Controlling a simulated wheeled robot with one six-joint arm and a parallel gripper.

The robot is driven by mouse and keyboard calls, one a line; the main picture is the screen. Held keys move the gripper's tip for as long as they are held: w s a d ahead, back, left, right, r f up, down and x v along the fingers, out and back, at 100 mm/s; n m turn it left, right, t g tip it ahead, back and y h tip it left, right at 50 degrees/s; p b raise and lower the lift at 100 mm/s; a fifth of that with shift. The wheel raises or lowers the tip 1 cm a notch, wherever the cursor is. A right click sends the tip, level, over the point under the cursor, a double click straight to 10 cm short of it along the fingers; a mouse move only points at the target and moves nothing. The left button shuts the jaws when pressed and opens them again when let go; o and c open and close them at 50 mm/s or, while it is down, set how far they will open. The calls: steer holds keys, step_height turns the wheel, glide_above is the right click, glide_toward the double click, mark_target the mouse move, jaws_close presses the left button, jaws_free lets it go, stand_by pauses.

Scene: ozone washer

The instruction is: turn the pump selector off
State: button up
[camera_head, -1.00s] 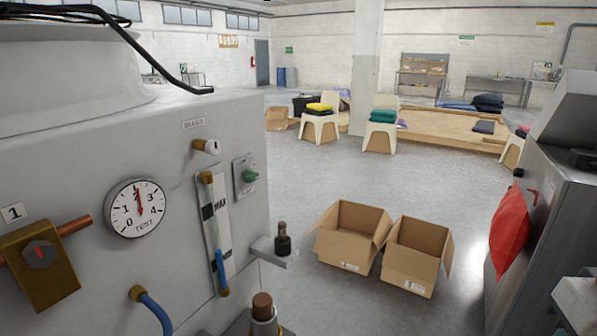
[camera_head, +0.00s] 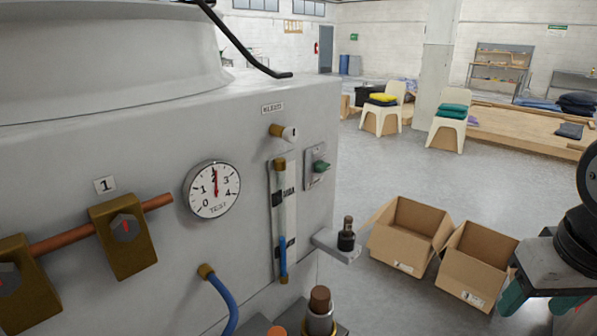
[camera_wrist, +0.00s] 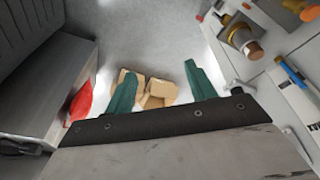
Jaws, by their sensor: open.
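A green knob (camera_head: 320,166) on a small grey plate, which looks like the pump selector, sits on the right part of the washer's front panel (camera_head: 150,270) in the head view. Its exact setting is too small to read. My gripper (camera_head: 540,300) is at the lower right of the head view, well to the right of the panel and apart from it. In the wrist view its two green fingers (camera_wrist: 160,70) are spread with nothing between them but distant floor and boxes. I cannot make out the knob in the wrist view.
The panel carries a dial gauge (camera_head: 213,189), a flow tube (camera_head: 283,220), a blue hose (camera_head: 222,300) and brass valves (camera_head: 122,236). A small bracket (camera_head: 338,246) juts out below the knob. Open cardboard boxes (camera_head: 408,235) stand on the floor behind. A red bag (camera_wrist: 80,100) hangs at left in the wrist view.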

steer(key=w+n+t, duration=0.1)
steer(key=w+t, duration=0.4)
steer(key=w, duration=1.1)
steer(key=n+t+y, duration=0.3)
steer(key=n+y, duration=0.7)
steer(key=y, duration=0.5)
glide_toward(326, 168)
steer(key=x, duration=0.2)
steer(key=shift+m, duration=0.3)
steer(key=x, duration=0.7)
steer(key=shift+w+a, duration=0.1)
steer(key=shift+c, duration=0.3)
steer(key=c, duration=0.9)
